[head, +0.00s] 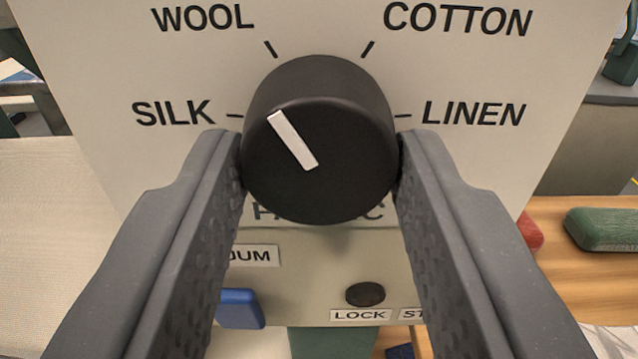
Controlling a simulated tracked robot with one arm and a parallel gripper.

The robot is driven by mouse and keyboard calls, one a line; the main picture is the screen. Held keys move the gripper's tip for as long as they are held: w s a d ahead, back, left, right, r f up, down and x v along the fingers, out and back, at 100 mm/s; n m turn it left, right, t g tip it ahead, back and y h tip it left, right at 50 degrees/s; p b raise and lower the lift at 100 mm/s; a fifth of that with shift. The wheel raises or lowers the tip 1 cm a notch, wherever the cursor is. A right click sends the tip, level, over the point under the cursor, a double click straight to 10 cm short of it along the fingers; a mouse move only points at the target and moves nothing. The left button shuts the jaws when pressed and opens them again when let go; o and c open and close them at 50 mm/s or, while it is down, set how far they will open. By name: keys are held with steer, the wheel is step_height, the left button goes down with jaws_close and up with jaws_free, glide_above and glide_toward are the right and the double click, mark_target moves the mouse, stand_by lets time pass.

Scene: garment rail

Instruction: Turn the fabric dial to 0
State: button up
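The black round fabric dial (345,175) is at the centre of the head view on a cream panel (320,18). Its white pointer mark (292,140) slants to the upper left, between the SILK and WOOL ticks. Labels SILK, WOOL, COTTON and LINEN stand around it; no 0 label shows. The label under the dial is partly hidden by it. My gripper (319,165) has one finger on each side of the dial, and both fingertips appear to touch its rim, closed around it.
Below the dial are a blue tab (241,309), a small dark knob (365,294) and a LOCK label (360,314). A green object (602,229) and a red one (530,232) lie on a wooden surface at right. A pale padded surface (50,220) is at left.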

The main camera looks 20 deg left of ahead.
steer(key=shift+n, duration=0.4)
steer(key=n+b, duration=0.1)
steer(key=n, duration=0.4)
steer(key=shift+d, duration=0.1)
steer(key=n+b, duration=0.2)
steer(key=n, duration=0.2)
steer(key=shift+n, duration=0.3)
steer(key=n+b, duration=0.2)
steer(key=n, duration=0.2)
steer(key=shift+n, duration=0.3)
steer(key=n+b, duration=0.2)
steer(key=n, duration=0.3)
steer(key=shift+b, duration=0.3)
steer(key=shift+n, duration=0.3)
steer(key=o, duration=1)
steer(key=shift+f, duration=0.1)
